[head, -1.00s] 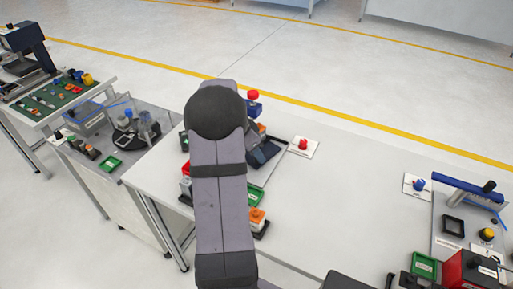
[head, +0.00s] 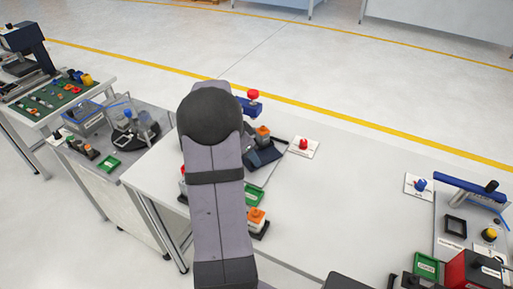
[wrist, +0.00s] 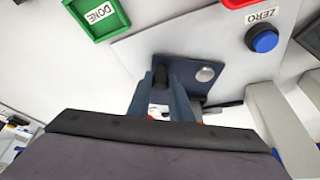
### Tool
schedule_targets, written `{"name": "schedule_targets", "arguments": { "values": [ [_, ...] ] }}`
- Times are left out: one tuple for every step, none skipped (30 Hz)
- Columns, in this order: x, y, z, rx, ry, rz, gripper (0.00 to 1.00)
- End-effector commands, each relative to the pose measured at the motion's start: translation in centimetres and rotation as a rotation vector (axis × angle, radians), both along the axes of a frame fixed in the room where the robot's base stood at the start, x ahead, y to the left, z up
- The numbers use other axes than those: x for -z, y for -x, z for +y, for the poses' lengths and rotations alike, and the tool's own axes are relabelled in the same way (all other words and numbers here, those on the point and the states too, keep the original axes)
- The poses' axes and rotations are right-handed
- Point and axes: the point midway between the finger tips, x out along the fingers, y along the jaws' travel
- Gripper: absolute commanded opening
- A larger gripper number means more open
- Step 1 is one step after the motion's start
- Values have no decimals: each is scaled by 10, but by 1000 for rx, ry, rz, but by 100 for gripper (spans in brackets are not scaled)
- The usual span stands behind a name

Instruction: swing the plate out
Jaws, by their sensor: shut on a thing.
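In the wrist view, the plate (wrist: 217,76) is a dark blue flat piece with a round silver disc (wrist: 205,74) near its corner. A dark knob (wrist: 161,74) stands at its left end. My gripper (wrist: 161,84) has its two blue-grey fingers closed around this knob. The near part of the plate is hidden behind the fingers. In the head view, my arm covers the gripper and the knob. A dark blue piece (head: 262,155) shows right of my arm there; I cannot tell whether it is the plate.
A green DONE tray (wrist: 97,17) and a blue ZERO button (wrist: 262,39) lie beyond the plate. In the head view, a red button (head: 303,144) on a white card and an orange-topped block (head: 257,218) stand right of my arm. The table's middle right is clear.

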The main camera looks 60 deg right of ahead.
Motion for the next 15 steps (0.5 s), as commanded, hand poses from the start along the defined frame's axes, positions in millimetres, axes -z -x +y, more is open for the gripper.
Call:
{"name": "schedule_targets", "arguments": {
  "values": [
    [1, -1, 2, -1, -2, 1, 11],
    [1, -2, 3, -1, -2, 1, 11],
    [1, -3, 4, -1, -2, 1, 11],
    [2, -4, 5, -1, -2, 1, 11],
    [2, -5, 6, -1, -2, 1, 11],
    [2, -6, 8, -2, -1, 0, 11],
    [2, -7, 9, -2, -1, 0, 11],
    [2, -7, 10, -2, -1, 0, 11],
    [1, -8, 11, -3, -1, 1, 11],
    [1, -9, 12, -3, -1, 1, 10],
    [1, -10, 12, -3, -1, 1, 10],
    [1, -10, 13, -3, -1, 1, 10],
    [1, -10, 13, -2, -1, 0, 10],
    [0, -10, 14, -2, -1, 0, 10],
    [0, -11, 14, -2, -1, 0, 10]
  ]
}}
